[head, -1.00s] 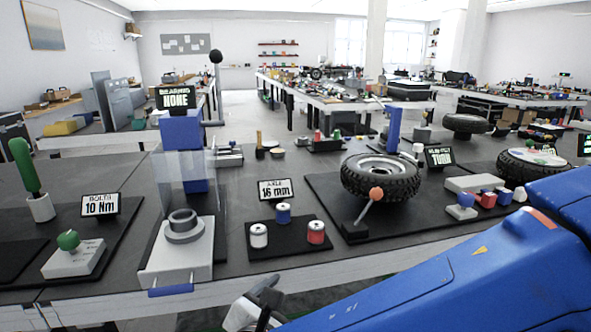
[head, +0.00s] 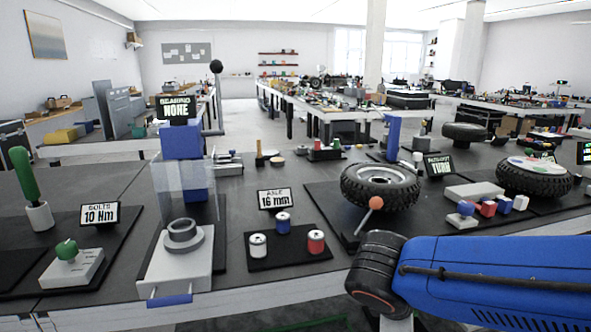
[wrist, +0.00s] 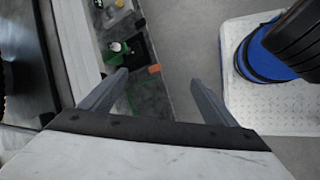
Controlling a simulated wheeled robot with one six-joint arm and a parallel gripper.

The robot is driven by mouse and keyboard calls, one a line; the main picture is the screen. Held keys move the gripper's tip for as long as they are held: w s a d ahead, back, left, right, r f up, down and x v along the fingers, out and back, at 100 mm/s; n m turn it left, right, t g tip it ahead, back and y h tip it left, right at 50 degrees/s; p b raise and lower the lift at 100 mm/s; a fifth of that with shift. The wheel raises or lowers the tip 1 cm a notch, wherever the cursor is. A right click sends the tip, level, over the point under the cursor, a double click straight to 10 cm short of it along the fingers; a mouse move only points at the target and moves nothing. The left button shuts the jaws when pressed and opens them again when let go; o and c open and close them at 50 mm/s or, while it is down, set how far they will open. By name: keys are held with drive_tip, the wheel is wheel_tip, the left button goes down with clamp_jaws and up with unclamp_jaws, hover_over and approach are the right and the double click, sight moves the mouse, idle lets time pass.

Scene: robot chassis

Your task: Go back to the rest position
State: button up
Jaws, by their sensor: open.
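My gripper (wrist: 158,92) shows in the wrist view with its two grey fingers spread apart and nothing between them. Below it are grey floor (wrist: 185,60) and a dark strip with small items. In the head view my blue arm reaches in from the right, in front of the bench's front edge, and ends in a black joint; the gripper itself is out of sight there.
The dark bench (head: 110,175) carries a bearing press (head: 182,245), a mat with three small cylinders (head: 285,255), a tyre (head: 380,188) with an orange-knobbed lever (head: 376,203), and a second tyre (head: 535,178). Open floor lies between the benches.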

drive_tip(key=s+d+r+m+y, duration=0.1)
drive_tip(key=s+d+m+y, duration=0.3)
drive_tip(key=m, duration=1)
drive_tip(key=s+d, duration=0.1)
drive_tip(key=d, duration=0.2)
drive_tip(key=shift+t+y, duration=0.4)
